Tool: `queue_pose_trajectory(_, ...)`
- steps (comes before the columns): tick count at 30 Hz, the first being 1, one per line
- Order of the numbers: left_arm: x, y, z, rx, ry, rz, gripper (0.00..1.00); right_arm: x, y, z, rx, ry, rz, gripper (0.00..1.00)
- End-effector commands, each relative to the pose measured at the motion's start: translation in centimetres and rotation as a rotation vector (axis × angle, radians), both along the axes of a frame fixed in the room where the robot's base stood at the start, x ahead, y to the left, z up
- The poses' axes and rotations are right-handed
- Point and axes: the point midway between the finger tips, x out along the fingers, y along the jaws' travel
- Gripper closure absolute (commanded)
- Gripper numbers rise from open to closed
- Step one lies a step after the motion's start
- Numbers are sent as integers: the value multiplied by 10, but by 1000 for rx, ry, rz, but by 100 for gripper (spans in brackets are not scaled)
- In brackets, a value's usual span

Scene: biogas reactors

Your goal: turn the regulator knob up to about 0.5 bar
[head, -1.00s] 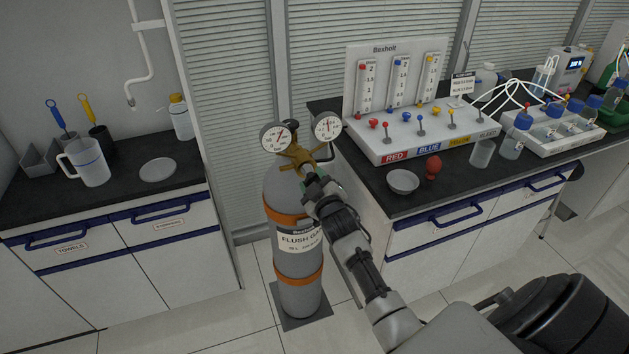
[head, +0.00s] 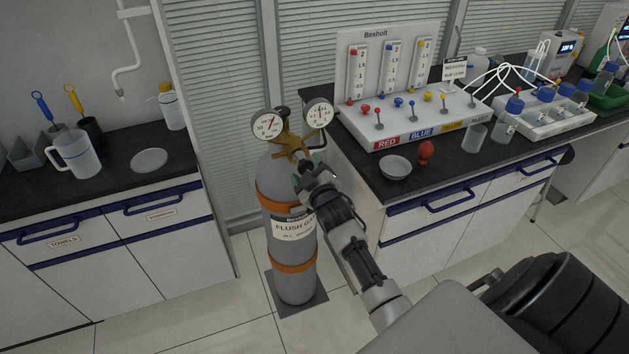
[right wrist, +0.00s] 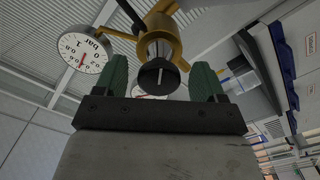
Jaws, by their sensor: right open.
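The flush gas cylinder (head: 293,252) stands upright on the floor between the two counters. Its brass regulator (head: 291,145) carries a left gauge (head: 268,125) and a right gauge (head: 319,113). My right gripper (head: 306,170) is at the regulator's front and hides the knob in the head view. In the right wrist view, the black regulator knob (right wrist: 159,78) with a pale line lies between the open green fingers, with gaps on both sides. A white bar gauge (right wrist: 84,50) with a red needle shows there; its exact reading is unclear. My left gripper is not in view.
The right counter holds the flowmeter panel (head: 388,70), a grey bowl (head: 395,168) and a red bulb (head: 426,152) near its front. The left counter (head: 110,174) holds a jug (head: 76,154) and a white plate (head: 150,160). The floor left of the cylinder is clear.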

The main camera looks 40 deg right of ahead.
Motion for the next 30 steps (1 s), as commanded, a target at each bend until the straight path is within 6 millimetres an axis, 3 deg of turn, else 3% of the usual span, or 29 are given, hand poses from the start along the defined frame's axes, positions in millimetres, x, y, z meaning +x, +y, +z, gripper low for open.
queue_pose_trajectory(9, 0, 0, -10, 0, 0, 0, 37, -60, 15, -3, 1, 3, 0, 30)
queue_pose_trajectory(15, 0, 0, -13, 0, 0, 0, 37, -89, 21, -2, 1, 2, -1, 30)
queue_pose_trajectory(30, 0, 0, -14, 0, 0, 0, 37, -97, 23, -1, 0, 1, 0, 30)
